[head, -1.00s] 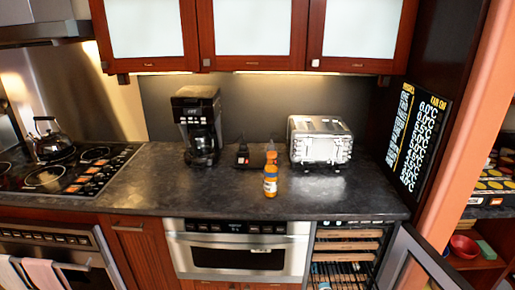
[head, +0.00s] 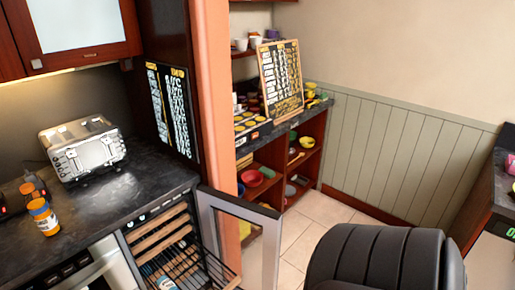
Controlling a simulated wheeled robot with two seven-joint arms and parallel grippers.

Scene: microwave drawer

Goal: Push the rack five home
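The under-counter cooler (head: 150,225) stands at the lower left with its glass door (head: 245,245) swung open to the right. Wooden-fronted racks (head: 160,232) sit in its upper part. Below them a dark wire rack (head: 215,272) sticks out of the opening towards me, beside the door. A bottle (head: 167,283) lies at the lower part of the cooler, cut by the picture's bottom edge. I cannot tell which rack is number five, and the lower racks are out of frame. Neither of my grippers is in view.
The open door bounds the cooler's right side. A black ribbed, rounded shape (head: 375,258), perhaps a chair back, fills the bottom right. Tiled floor (head: 325,212) lies bare between it and the shelf unit (head: 305,165). A toaster (head: 82,148) and orange-capped bottle (head: 43,216) stand on the counter.

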